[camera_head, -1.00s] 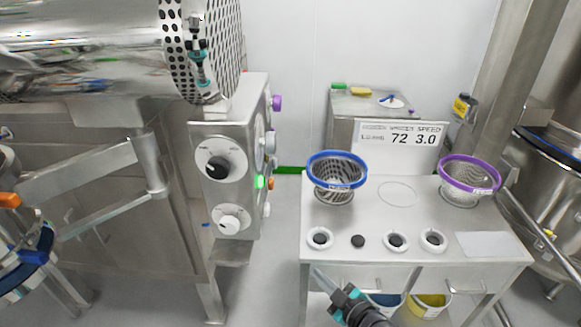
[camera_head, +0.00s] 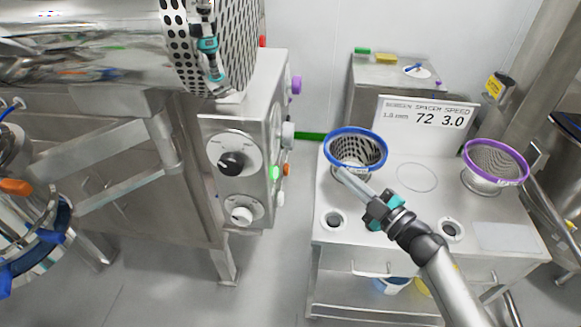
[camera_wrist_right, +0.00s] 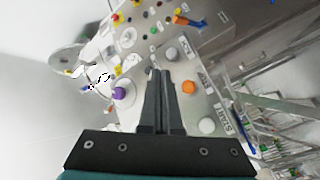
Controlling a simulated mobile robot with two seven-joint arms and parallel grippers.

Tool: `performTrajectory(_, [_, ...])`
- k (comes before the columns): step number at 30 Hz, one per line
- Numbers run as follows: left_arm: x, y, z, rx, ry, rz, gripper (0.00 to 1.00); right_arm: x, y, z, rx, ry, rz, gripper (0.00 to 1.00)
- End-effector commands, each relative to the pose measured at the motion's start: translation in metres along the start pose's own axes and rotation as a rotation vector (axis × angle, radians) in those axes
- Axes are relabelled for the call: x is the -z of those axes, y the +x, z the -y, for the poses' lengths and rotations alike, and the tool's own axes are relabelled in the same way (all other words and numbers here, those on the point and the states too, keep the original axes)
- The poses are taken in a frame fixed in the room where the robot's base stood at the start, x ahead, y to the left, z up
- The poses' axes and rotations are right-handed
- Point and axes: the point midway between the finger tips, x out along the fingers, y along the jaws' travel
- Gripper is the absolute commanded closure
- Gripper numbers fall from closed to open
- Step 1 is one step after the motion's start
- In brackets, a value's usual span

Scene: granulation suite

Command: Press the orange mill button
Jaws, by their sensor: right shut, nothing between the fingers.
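The orange button (camera_head: 286,169) is small and juts from the right side of the steel control box (camera_head: 246,150) in the head view. In the right wrist view the orange button (camera_wrist_right: 188,87) shows just right of my fingertips, apart from them in the picture. My right gripper (camera_head: 342,173) is shut and empty. In the head view its fingers point up and left, across the lower edge of the blue-rimmed sieve (camera_head: 356,150), right of the button. The right gripper (camera_wrist_right: 157,72) points at the button panel in the wrist view. My left gripper is not clearly seen.
Near the orange button are a green button (camera_head: 274,173), a grey knob (camera_head: 288,135), a purple knob (camera_head: 296,85) and a white button (camera_head: 280,199). A steel cart (camera_head: 345,236) with a purple-rimmed sieve (camera_head: 496,160) stands right. Open floor separates cart and box.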

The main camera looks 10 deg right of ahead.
Motion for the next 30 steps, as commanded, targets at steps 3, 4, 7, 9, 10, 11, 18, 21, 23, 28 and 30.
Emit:
performTrajectory(3, [-0.001,0.000,0.000,0.000,0.000,0.002,1.00,0.002,0.002,0.002,-0.001,0.001,0.000,1.00])
performTrajectory(4, [-0.001,0.000,0.000,0.000,0.000,0.002,1.00,0.002,0.004,0.003,-0.001,0.001,0.001,1.00])
performTrajectory(7, [-0.001,0.000,0.000,0.000,0.000,0.002,1.00,0.007,0.010,0.007,-0.002,0.002,0.000,1.00])
performTrajectory(9, [-0.001,0.000,0.000,0.000,0.000,0.002,1.00,0.013,0.017,0.012,-0.002,0.003,-0.002,1.00])
performTrajectory(10, [-0.001,0.000,0.000,0.000,0.000,0.002,1.00,0.015,0.020,0.014,-0.002,0.003,-0.002,1.00])
performTrajectory(11, [-0.001,0.000,0.000,0.000,0.000,0.002,1.00,0.017,0.023,0.016,-0.002,0.004,-0.001,1.00])
performTrajectory(18, [-0.001,0.000,0.000,0.000,0.000,0.002,1.00,0.034,0.046,0.033,-0.002,0.003,0.000,1.00])
performTrajectory(21, [-0.001,-0.001,0.000,0.000,0.000,0.003,1.00,0.038,0.053,0.038,-0.001,0.004,0.001,1.00])
performTrajectory(23, [-0.001,-0.002,0.000,0.000,0.000,0.002,1.00,0.040,0.056,0.040,-0.001,0.002,0.001,1.00])
performTrajectory(28, [-0.001,-0.002,0.000,0.000,0.000,0.002,1.00,0.044,0.061,0.044,-0.001,0.001,0.001,1.00])
performTrajectory(30, [-0.001,-0.002,0.000,0.000,0.000,0.002,1.00,0.045,0.062,0.045,-0.001,0.001,0.001,1.00])
